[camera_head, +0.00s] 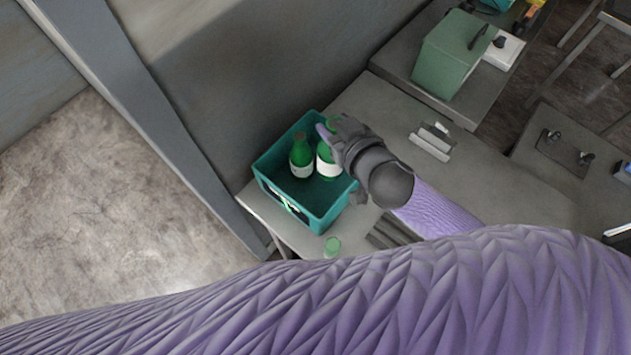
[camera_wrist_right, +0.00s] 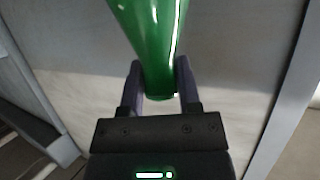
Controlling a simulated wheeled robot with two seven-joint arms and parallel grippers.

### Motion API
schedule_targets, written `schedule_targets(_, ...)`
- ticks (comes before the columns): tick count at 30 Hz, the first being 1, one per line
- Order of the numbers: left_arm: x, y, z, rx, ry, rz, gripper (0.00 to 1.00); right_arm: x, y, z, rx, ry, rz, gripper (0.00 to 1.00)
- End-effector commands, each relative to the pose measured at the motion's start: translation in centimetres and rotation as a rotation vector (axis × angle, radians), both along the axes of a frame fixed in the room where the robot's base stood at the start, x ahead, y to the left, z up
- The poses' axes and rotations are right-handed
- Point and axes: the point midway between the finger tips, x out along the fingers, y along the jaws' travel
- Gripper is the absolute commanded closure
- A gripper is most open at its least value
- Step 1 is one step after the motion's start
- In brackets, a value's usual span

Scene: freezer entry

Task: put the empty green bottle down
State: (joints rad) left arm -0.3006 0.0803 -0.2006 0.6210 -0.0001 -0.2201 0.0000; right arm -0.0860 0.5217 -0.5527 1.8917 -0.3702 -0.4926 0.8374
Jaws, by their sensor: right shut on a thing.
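My right gripper (camera_head: 328,130) is at the right back part of the teal crate (camera_head: 312,217), shut on a green bottle. In the right wrist view the green bottle (camera_wrist_right: 150,45) is between the two fingers (camera_wrist_right: 159,82), its narrow end at them. In the head view a green bottle with a white label (camera_head: 327,168) shows just below the fingers and appears to be the held one. I cannot tell whether it touches the crate floor. Another green bottle with a white label (camera_head: 301,160) stands in the crate to its left. My left gripper is not in view.
The crate stands at the end of a grey table (camera_head: 470,175), near a wall. A grey-white block (camera_head: 432,141) lies on the table. A green box (camera_head: 453,55) stands farther back. The table's middle is mostly clear.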

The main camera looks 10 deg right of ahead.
Motion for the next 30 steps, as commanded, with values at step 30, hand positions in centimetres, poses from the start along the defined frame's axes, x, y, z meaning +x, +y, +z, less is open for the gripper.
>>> schedule_targets(30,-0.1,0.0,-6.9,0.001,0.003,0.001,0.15,0.0,0.0,-12.9,0.0,0.0,0.0,1.0)
